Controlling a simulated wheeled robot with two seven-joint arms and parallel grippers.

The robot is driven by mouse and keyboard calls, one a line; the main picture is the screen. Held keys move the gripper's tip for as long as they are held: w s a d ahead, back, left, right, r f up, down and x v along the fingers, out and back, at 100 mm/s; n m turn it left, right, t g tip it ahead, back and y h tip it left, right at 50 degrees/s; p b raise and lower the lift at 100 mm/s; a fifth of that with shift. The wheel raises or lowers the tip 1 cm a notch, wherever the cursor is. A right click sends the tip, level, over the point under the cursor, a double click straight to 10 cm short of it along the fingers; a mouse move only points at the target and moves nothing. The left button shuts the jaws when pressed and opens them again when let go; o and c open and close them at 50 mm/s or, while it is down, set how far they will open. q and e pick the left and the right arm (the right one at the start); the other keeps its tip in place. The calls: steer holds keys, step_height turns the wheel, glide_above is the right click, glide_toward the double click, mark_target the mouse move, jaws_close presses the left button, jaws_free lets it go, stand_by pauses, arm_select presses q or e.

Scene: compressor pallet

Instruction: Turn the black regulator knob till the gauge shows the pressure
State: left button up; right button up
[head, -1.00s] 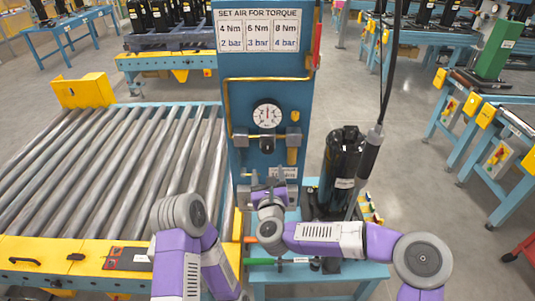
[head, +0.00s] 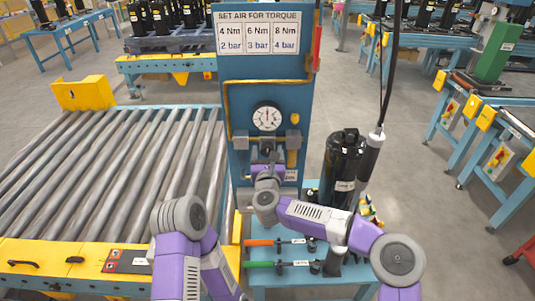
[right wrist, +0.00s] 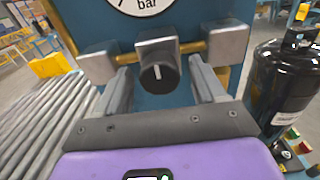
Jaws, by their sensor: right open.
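The black regulator knob (right wrist: 159,76) shows in the right wrist view, with a white mark pointing up, on a grey block on a brass pipe. My right gripper (right wrist: 162,72) is open, with one finger on each side of the knob and a gap showing on both sides. In the head view my right gripper (head: 267,152) is just below the gauge and hides the knob. The round white gauge (head: 267,116) has a dark needle pointing about straight up; its numbers are too small to read. My left arm shows, but its gripper is not visible.
The blue panel (head: 235,95) carries a torque sign (head: 257,32) pairing 4, 6 and 8 Nm with 2, 3 and 4 bar. A roller conveyor (head: 120,165) lies left. Orange and green-handled tools lie on the table below.

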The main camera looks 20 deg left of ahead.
steer(key=c, duration=1.1)
steer(key=shift+o, duration=0.2)
